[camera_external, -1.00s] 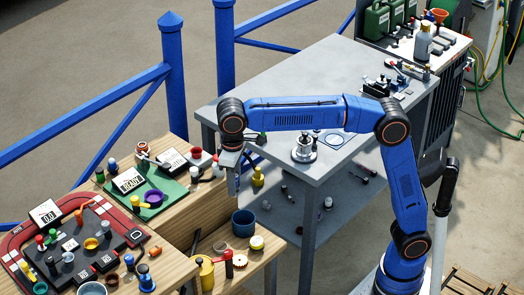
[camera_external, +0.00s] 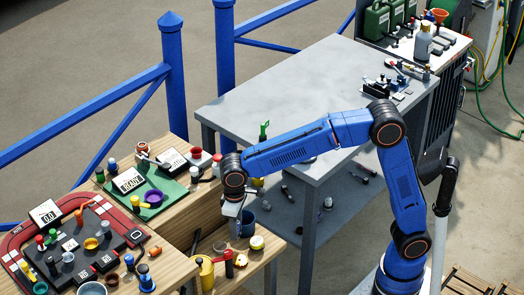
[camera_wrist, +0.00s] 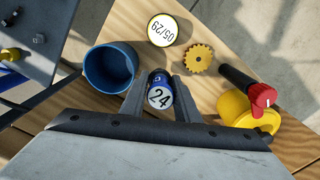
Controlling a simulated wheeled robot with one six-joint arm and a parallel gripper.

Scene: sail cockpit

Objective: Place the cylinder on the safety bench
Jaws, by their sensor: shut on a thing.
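My gripper (camera_wrist: 161,100) is shut on a small blue cylinder (camera_wrist: 159,95) with a white "24" on its end, which shows between the fingers in the wrist view. In the external view my gripper (camera_external: 238,222) is low over the lower wooden shelf, in front of the blue cup (camera_external: 249,219); the cylinder cannot be made out there. Whether the cylinder touches the shelf cannot be told. No label marks the safety bench; a grey bench (camera_external: 290,75) with a largely bare top stands behind my arm, and a wooden bench (camera_external: 172,240) lies left.
Near my gripper on the shelf are the blue cup (camera_wrist: 110,68), a "05/29" disc (camera_wrist: 163,30), a yellow gear (camera_wrist: 200,59), a red-and-black tool (camera_wrist: 262,98) and a yellow mug (camera_wrist: 236,107). A green board (camera_external: 148,192) with a "READY" sign stands left. Blue railings run behind.

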